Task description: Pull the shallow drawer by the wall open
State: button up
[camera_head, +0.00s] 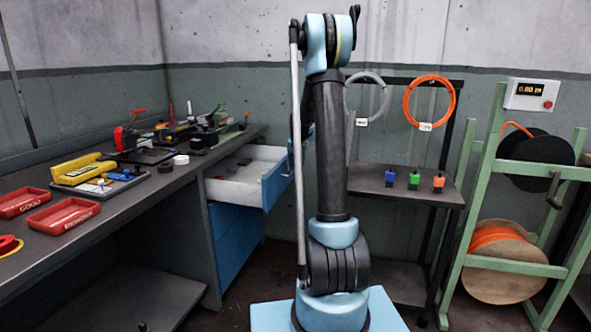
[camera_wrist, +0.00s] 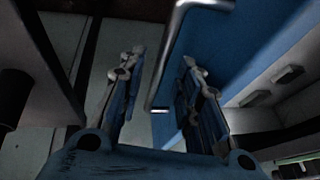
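The shallow drawer by the wall, with its blue front (camera_head: 277,184), stands pulled out from under the bench in the head view. Its pale inside (camera_head: 240,180) shows, with a few small things in it. In the wrist view the blue drawer front (camera_wrist: 222,45) runs down the picture, with the silver bar handle (camera_wrist: 164,70) on its left side. My gripper (camera_wrist: 163,57) is open. The handle lies between its fingers in this view; I see no clear contact. The right finger overlaps the blue front. In the head view my arm hides the gripper.
The bench (camera_head: 140,200) carries red trays (camera_head: 62,217), a yellow tool (camera_head: 82,168) and other tools. A lower blue drawer front (camera_head: 238,240) is under the open one. Behind my arm stand a rack shelf (camera_head: 405,190) with small coloured bottles and a green reel stand (camera_head: 470,200).

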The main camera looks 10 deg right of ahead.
jog(key=shift+w+f, duration=0.2)
jog(key=shift+f, duration=0.3)
grip_shut()
jog(key=s+d, duration=0.3)
jog(key=d, duration=0.2)
jog(key=shift+d, duration=0.4)
grip_release()
